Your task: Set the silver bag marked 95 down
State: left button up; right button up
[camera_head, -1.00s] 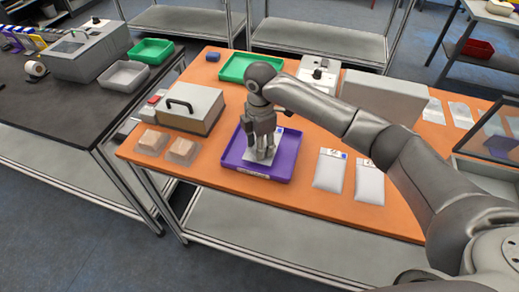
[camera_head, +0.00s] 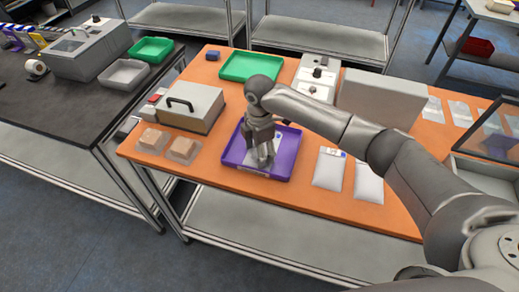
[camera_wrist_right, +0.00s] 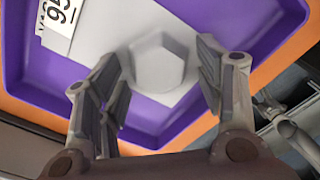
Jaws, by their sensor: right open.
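The silver bag marked 95 (camera_wrist_right: 110,25) lies flat in the purple tray (camera_head: 230,157), and its label with the number shows at the upper left of the right wrist view. In the head view the bag (camera_head: 277,142) is partly hidden behind my right gripper (camera_head: 262,160). My right gripper is over the tray, and in the wrist view its fingers (camera_wrist_right: 160,85) stand apart on both sides of a raised grey block-like part of the bag. I cannot tell whether the fingers touch the bag. My left gripper is not in view.
Two silver bags (camera_head: 330,169) lie right of the tray on the orange table (camera_head: 280,220). Two brown packs (camera_head: 184,150) and a grey box with a handle (camera_head: 178,106) are to the left. A green tray (camera_head: 250,66) is behind. The table's front edge is close to the purple tray.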

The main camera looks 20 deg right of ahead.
notch_tip(320, 180, up, 12)
jog(key=b, duration=0.2)
jog(key=shift+r, duration=0.15)
dwell(0.6)
